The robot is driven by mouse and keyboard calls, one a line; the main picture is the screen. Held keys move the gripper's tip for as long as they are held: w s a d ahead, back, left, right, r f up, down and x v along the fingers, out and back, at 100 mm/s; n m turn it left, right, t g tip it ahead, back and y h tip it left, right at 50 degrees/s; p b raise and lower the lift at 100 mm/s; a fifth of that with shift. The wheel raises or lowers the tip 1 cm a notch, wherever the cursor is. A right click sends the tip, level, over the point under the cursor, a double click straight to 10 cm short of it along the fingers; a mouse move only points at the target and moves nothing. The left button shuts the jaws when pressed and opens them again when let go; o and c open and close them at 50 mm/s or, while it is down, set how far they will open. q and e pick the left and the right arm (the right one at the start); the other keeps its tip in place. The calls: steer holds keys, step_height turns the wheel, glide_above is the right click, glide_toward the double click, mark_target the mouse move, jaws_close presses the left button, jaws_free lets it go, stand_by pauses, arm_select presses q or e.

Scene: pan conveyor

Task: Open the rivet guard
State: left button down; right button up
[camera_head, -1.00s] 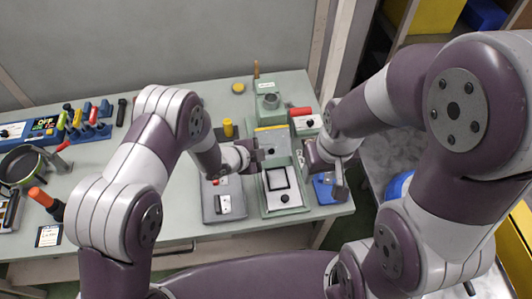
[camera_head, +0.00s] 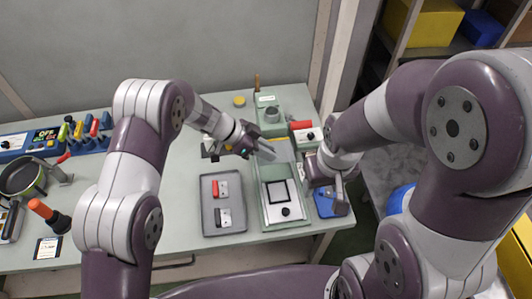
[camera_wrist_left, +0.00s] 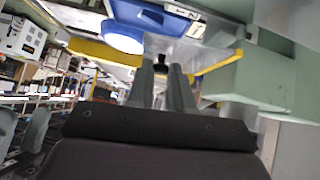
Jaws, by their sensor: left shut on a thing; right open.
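The rivet station (camera_head: 263,215) is a pale green fixture with a white plate and a black square frame at its front. Its guard (camera_head: 285,151) is a greyish panel over the rear part. In the left wrist view the guard (camera_wrist_left: 205,55) shows yellow edging. My left gripper (camera_head: 270,153) reaches in from the left at the guard. In the left wrist view its fingers (camera_wrist_left: 167,75) are closed around a small black knob (camera_wrist_left: 160,63). My right gripper (camera_head: 335,188) is open, right of the station; its fingertips are partly hidden by its own wrist.
A grey tray (camera_head: 208,221) with red and white parts lies left of the station. A blue item (camera_head: 324,208) lies under my right gripper.

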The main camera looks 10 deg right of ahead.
arm_select(q)
steer(key=shift+w+r, duration=0.1)
steer(key=shift+r, duration=0.05)
stand_by(0.4)
steer(key=c, duration=1)
jaws_free()
steer(key=shift+c, duration=0.2)
steer(key=v, duration=1.2)
steer(key=shift+w, duration=0.25)
steer(key=shift+d, duration=0.1)
